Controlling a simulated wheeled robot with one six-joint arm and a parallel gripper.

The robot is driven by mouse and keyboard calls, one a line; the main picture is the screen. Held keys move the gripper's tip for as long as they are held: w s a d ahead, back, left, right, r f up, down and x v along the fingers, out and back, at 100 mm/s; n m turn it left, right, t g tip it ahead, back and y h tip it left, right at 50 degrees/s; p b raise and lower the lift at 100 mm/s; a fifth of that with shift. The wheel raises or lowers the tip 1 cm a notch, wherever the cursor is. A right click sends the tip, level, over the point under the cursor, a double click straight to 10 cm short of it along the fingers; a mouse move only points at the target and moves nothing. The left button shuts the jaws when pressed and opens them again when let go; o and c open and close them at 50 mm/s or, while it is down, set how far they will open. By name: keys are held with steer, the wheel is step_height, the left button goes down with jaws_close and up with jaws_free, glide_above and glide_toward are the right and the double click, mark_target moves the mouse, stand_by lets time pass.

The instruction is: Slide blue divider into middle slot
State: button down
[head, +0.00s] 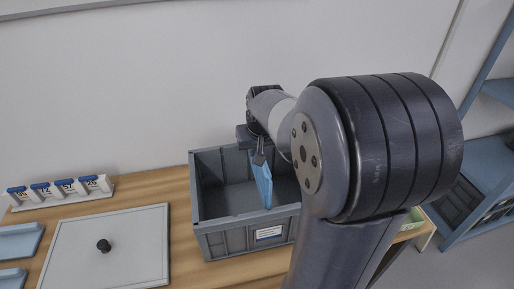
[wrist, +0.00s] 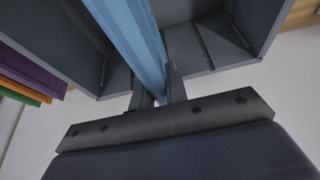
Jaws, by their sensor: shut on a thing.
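The blue divider (head: 262,181) is a flat light-blue panel. My gripper (head: 259,158) is shut on its upper edge and holds it upright over the grey crate (head: 228,224). In the head view the divider's lower part overlaps the crate's inside, near the middle to right. In the wrist view the divider (wrist: 127,27) runs between the fingers of my gripper (wrist: 157,98), with the crate's inner walls (wrist: 205,30) and thin ribs on both sides. I cannot tell whether the divider's lower edge sits in a slot. My arm hides the crate's right part.
A grey board with a black knob (head: 104,245) lies left of the crate. Numbered blocks (head: 60,188) stand at the back left, and light-blue trays (head: 20,240) lie at the left edge. Purple, orange and green pieces (wrist: 30,75) show in the wrist view. A blue shelf (head: 485,185) stands right.

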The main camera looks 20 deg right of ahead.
steer(key=shift+f+b, duration=1.65)
steer(key=shift+f, duration=0.7)
steer(key=shift+f+b, duration=3.45)
steer(key=shift+f, duration=0.9)
steer(key=c, duration=1.3)
jaws_free()
steer(key=p+v, duration=0.1)
steer(key=v, duration=1)
steer(key=shift+a, duration=0.1)
steer(key=shift+f, duration=0.1)
